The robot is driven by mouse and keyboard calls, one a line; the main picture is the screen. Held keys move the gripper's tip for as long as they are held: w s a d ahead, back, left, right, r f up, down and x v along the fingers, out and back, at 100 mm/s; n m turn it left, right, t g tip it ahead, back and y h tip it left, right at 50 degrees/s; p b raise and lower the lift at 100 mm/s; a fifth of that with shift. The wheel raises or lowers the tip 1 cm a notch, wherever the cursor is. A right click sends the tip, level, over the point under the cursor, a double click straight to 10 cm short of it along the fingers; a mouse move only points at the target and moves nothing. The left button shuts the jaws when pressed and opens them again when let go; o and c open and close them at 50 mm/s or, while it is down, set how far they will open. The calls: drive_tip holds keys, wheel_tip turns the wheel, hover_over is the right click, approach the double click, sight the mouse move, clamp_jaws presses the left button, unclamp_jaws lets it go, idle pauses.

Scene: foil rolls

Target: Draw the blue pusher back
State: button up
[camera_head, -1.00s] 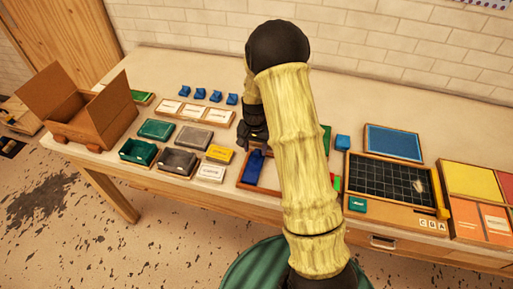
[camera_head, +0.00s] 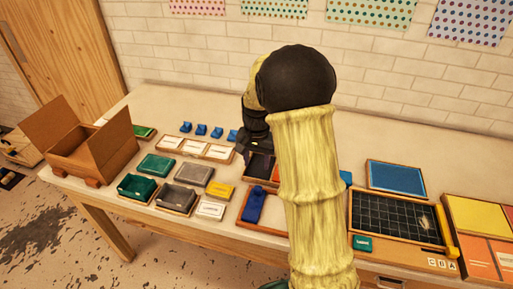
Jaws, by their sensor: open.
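A long blue piece (camera_head: 253,206), which I take for the blue pusher, lies in a shallow wooden tray (camera_head: 244,220) near the table's front edge. It stretches front to back at the left of the tray's visible part. My gripper (camera_head: 246,152) is dark, points down and is open. It is behind the blue piece, apart from it, near another dark tray (camera_head: 262,166). My pale arm hides the right side of the wooden tray and most of what lies behind it. The fingertips are small and dark, and I see nothing held between them.
Left of the tray are a yellow box (camera_head: 219,189), a grey bin (camera_head: 177,198) and a green bin (camera_head: 137,187). Several small blue pieces (camera_head: 201,129) stand behind white cards. A gridded black board (camera_head: 392,220) is at the right. The back strip of the table is clear.

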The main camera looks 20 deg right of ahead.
wheel_tip(320, 180, up, 6)
drive_tip(key=shift+f, duration=0.1)
drive_tip(key=shift+s, duration=0.1)
idle(0.4)
drive_tip(key=s+a+f+n+t, duration=0.1)
drive_tip(key=s+f+n, duration=0.1)
drive_tip(key=s, duration=0.7)
drive_tip(key=s+a+f+n+t, duration=0.1)
drive_tip(key=s+n, duration=0.3)
drive_tip(key=s, duration=0.5)
drive_tip(key=shift+s+a+f+t, duration=0.15)
drive_tip(key=shift+s+f+t, duration=0.2)
drive_tip(key=shift+f, duration=0.3)
drive_tip(key=shift+c, duration=0.3)
drive_tip(key=shift+c, duration=0.7)
